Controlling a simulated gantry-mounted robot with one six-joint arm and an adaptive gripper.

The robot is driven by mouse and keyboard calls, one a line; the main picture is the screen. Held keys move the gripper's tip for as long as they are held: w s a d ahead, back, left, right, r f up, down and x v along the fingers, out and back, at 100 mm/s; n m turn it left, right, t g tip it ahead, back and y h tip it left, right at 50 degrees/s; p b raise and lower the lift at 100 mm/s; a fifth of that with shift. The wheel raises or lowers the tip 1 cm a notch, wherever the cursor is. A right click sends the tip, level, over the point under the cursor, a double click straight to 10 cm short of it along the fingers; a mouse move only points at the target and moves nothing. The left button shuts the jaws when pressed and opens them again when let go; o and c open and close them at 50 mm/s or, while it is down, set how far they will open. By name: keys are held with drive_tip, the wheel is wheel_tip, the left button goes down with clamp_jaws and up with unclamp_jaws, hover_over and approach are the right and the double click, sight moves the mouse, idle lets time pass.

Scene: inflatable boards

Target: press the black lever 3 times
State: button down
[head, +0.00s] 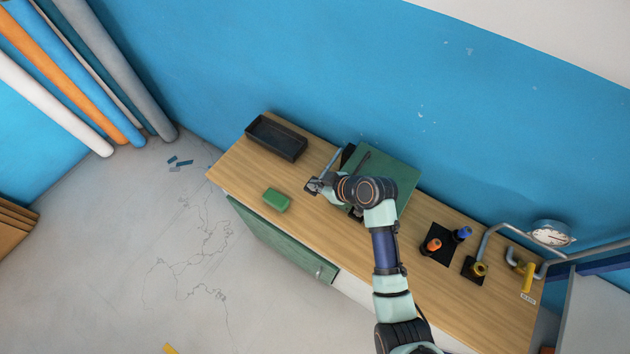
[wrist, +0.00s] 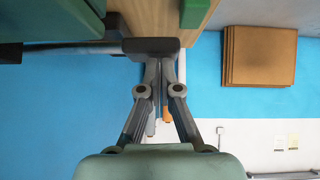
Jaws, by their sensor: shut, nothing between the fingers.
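The lever has a grey rod (head: 331,161) and a dark, near-black handle (head: 313,186), beside a green housing (head: 396,168) on the bench. In the wrist view the handle (wrist: 137,46) lies across the fingertips, with its rod running left to the green housing (wrist: 45,18). My gripper (wrist: 160,62) is shut and empty, its fingertips right at the handle. I cannot tell whether they touch it. In the head view my gripper (head: 320,187) is at the handle, partly hidden by my wrist. My arm hides part of the housing.
A green block (head: 277,199) lies on the wooden bench (head: 241,173) left of my gripper. A black tray (head: 276,138) stands at the back left. Orange and blue knobs (head: 432,245), a yellow-topped knob (head: 479,268) and a gauge (head: 550,233) with pipes are at right.

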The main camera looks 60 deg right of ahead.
drive_tip(key=shift+s+a+f, duration=0.1)
drive_tip(key=shift+s+f, duration=0.1)
drive_tip(key=shift+f, duration=0.45)
wheel_tip(320, 180, up, 6)
drive_tip(key=p, duration=0.5)
drive_tip(key=d+v, duration=0.1)
drive_tip(key=v, duration=0.8)
drive_tip(key=shift+a+b, duration=0.35)
drive_tip(key=shift+b, duration=0.05)
drive_tip(key=shift+s, duration=0.15)
